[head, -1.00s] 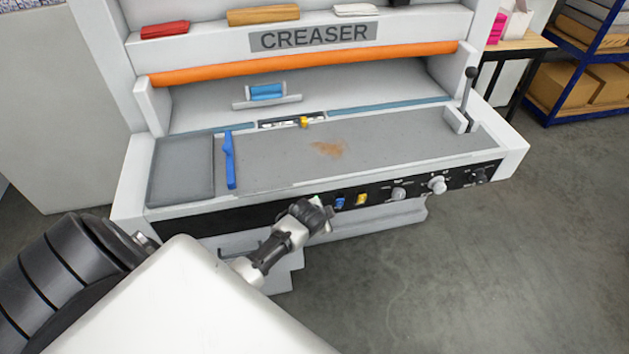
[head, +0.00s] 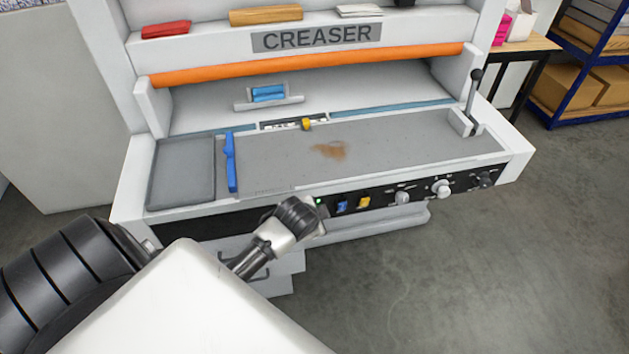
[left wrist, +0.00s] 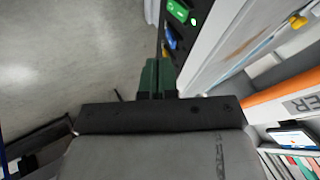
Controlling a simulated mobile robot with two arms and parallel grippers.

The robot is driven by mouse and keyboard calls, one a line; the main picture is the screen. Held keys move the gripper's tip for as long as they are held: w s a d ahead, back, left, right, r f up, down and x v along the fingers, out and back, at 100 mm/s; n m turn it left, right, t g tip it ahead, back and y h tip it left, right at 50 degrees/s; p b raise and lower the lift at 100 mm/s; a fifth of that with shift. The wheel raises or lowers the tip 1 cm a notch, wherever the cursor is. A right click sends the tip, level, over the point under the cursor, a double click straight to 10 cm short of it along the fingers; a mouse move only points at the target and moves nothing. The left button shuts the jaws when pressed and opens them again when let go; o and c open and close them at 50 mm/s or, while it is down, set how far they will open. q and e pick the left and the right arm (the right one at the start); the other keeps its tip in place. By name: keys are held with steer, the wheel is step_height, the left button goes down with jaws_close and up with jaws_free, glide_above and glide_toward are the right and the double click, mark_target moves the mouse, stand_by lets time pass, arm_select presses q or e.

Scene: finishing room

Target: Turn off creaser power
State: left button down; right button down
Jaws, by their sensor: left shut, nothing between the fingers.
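The creaser (head: 330,160) is a white machine with a dark control panel along its front edge. A green power switch (head: 319,202) with a small bright green light shows at the left of the panel switches, partly covered by my left wrist. In the left wrist view the green switch (left wrist: 178,10) is at the top, with the blue switch (left wrist: 170,38) below it. My left gripper (left wrist: 158,64) has dark green fingers, shut and empty, pointing along the panel just short of the blue switch. In the head view its fingertips are hidden. My right gripper is not in view.
Right of the green switch, the panel has a blue switch (head: 342,206), a yellow switch (head: 363,202) and several knobs (head: 440,188). A lever (head: 474,92) stands at the bed's right end. Drawers (head: 270,262) are below. The floor (head: 450,280) at right is clear.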

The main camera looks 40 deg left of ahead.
arm_select(q)
steer(key=d+f+g+y+b, duration=0.1)
steer(key=d+f+y+b, duration=0.2)
steer(key=b, duration=0.9)
steer(key=shift+w+d+m+y, duration=0.35)
steer(key=shift+d+m+y, duration=0.05)
steer(key=shift+d+y, duration=0.75)
steer(key=shift+f, duration=0.1)
steer(key=a+r+x, duration=0.1)
steer(key=x, duration=1.2)
steer(key=shift+w+a, duration=0.15)
steer(key=shift+w, duration=0.3)
